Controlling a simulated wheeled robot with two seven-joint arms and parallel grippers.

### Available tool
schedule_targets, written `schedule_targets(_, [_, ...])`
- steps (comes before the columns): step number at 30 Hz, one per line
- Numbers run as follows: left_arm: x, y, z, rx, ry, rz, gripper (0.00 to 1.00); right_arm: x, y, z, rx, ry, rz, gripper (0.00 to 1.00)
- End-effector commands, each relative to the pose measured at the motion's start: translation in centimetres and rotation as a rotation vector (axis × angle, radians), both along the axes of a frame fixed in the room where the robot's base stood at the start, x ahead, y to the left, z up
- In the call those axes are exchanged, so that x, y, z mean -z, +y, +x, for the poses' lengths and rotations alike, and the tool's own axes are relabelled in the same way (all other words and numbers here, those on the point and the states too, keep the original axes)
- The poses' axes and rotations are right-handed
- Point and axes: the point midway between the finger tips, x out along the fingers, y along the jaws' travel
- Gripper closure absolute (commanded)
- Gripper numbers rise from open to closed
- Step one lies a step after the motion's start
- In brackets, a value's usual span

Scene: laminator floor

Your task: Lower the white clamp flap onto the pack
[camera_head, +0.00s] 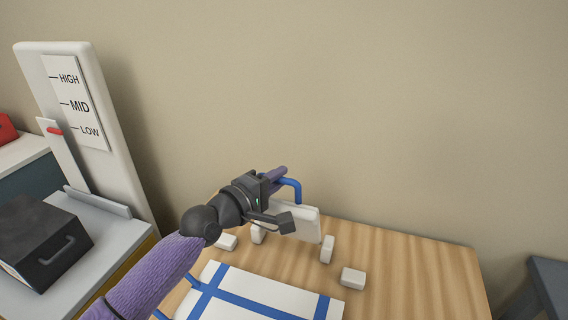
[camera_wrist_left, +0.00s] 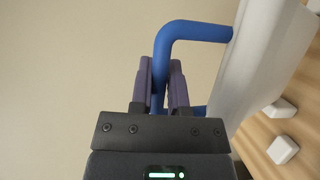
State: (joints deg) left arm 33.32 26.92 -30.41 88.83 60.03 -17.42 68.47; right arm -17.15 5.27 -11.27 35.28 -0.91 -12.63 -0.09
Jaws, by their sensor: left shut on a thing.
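The white clamp flap (camera_head: 308,222) stands raised, close to upright, at the back of the wooden table. A blue handle (camera_head: 297,186) sticks out from it. My left gripper (camera_head: 279,176) is shut on the blue handle; the left wrist view shows the purple fingers (camera_wrist_left: 163,84) on either side of the bar, beside the flap (camera_wrist_left: 262,65). The pack (camera_head: 262,291) is white with blue bands and lies flat on the table in front of the flap. My left forearm hides part of its left side. My right gripper is not in view.
Several small white blocks, one at the right (camera_head: 353,278), sit around the flap's base on the wooden table (camera_head: 420,280). At the left stand a black box with a handle (camera_head: 45,240) and a white HIGH/MID/LOW panel (camera_head: 85,120). The table's right part is clear.

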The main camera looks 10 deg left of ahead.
Motion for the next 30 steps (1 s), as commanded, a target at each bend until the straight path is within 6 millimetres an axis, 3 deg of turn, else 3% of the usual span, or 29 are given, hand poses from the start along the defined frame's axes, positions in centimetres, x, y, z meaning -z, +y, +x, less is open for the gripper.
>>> schedule_targets(1, [1.2,0.2,-1.0,0.001,-0.027,-0.007,1.0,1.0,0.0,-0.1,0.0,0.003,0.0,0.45])
schedule_targets(6, [3.3,0.8,-4.3,0.002,-0.154,-0.032,1.0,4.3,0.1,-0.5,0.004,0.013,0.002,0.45])
schedule_targets(15, [6.1,1.7,-8.4,0.001,-0.33,-0.065,1.0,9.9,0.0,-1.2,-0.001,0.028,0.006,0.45])
schedule_targets(21, [6.8,1.9,-9.7,0.0,-0.396,-0.079,1.0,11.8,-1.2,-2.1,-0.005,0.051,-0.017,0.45])
schedule_targets(30, [6.8,2.1,-10.3,0.0,-0.425,-0.084,1.0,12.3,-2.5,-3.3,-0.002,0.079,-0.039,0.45])
